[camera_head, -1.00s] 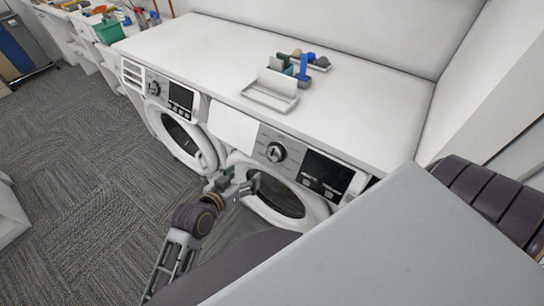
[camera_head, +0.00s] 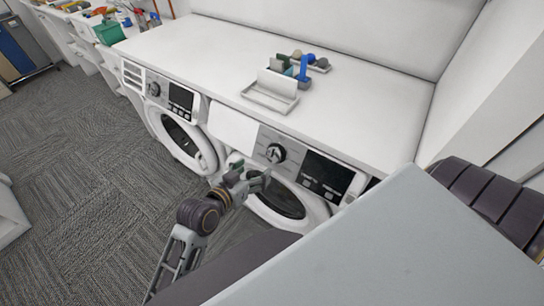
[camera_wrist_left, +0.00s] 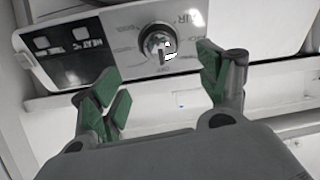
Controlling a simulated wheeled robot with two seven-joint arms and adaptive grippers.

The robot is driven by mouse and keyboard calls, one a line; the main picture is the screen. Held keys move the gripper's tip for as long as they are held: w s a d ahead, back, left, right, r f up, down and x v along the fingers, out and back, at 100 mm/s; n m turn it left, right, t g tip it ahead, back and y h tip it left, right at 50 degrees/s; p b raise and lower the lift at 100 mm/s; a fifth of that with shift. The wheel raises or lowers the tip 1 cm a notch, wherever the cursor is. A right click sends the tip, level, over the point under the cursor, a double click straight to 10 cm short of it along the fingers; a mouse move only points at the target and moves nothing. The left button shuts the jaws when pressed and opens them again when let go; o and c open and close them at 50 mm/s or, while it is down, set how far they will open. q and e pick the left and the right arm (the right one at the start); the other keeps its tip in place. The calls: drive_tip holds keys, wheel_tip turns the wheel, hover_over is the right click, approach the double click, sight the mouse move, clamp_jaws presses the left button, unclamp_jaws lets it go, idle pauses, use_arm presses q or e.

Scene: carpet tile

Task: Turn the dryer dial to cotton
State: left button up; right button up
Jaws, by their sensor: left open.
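The near machine's dial (camera_head: 276,153) is a round knob on the grey part of its front panel, left of a dark display. The dial also shows in the left wrist view (camera_wrist_left: 158,42), where the picture is upside down and its small marks are too blurred to read surely. My left gripper (camera_head: 256,180) is in front of that machine, a little below the dial. In the wrist view its green-padded fingers (camera_wrist_left: 160,75) are spread apart, with the dial beyond the gap between them, not touched. My right gripper does not show.
The near machine's round door (camera_head: 280,200) is just below my gripper. A second machine (camera_head: 170,100) with its own dial stands to the left. A white counter (camera_head: 200,50) overhangs both, with a small organiser (camera_head: 270,98) on it. Carpet (camera_head: 80,180) lies clear at left.

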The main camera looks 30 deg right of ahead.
sight(272, 157)
use_arm(q)
drive_tip(key=shift+x, duration=6.2)
drive_tip(key=c, duration=1)
drive_tip(key=shift+f, duration=0.1)
